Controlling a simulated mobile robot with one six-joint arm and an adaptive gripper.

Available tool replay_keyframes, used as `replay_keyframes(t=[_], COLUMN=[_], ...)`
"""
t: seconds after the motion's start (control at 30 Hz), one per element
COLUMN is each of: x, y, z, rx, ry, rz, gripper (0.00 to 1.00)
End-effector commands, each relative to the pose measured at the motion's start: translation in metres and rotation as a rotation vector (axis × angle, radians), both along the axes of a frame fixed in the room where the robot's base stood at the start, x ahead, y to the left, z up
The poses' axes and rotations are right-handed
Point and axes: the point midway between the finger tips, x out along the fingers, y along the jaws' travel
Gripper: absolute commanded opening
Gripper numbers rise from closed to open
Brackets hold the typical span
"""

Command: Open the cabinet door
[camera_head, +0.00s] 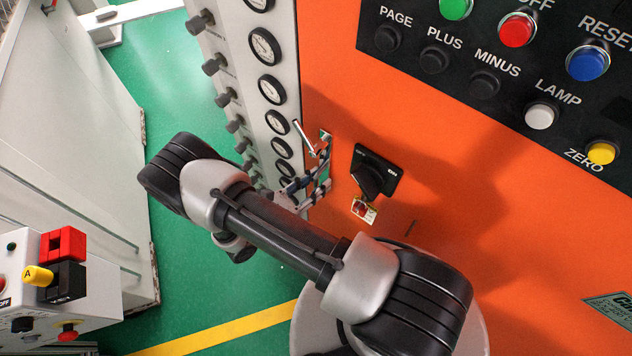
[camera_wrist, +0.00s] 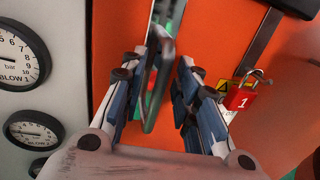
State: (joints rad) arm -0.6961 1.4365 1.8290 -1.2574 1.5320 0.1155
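The orange cabinet door (camera_head: 440,190) fills the right of the head view and also shows behind my fingers in the wrist view (camera_wrist: 215,30). It appears shut. A grey metal handle (camera_head: 304,138) stands out near its left edge. In the wrist view the handle (camera_wrist: 158,85) is a long loop lying between my fingers, closer to the left one. My gripper (camera_head: 318,183) is open, with its blue-padded fingers (camera_wrist: 172,60) apart on either side of the handle. I cannot tell whether the left finger touches it.
A black rotary switch (camera_head: 370,178) and a red padlock (camera_wrist: 240,98) are right of my gripper. A gauge panel (camera_head: 263,65) with protruding knobs stands just left of the door. A white cabinet (camera_head: 70,150) is at the far left. Green floor (camera_head: 190,290) lies between.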

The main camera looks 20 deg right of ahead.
Motion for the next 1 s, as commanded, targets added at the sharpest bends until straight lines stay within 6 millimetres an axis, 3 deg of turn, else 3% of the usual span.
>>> replay_keyframes(t=[0.27, 0.67, 1.0], x=[0.0002, 0.0001, 0.0], y=[-0.0009, -0.0007, -0.0008], z=[0.0002, 0.0001, 0.0001], rx=[0.0, 0.0, 0.0], ry=[0.0, 0.0, 0.0], rz=[0.0, -0.001, -0.001], gripper=[0.28, 0.01, 0.0])
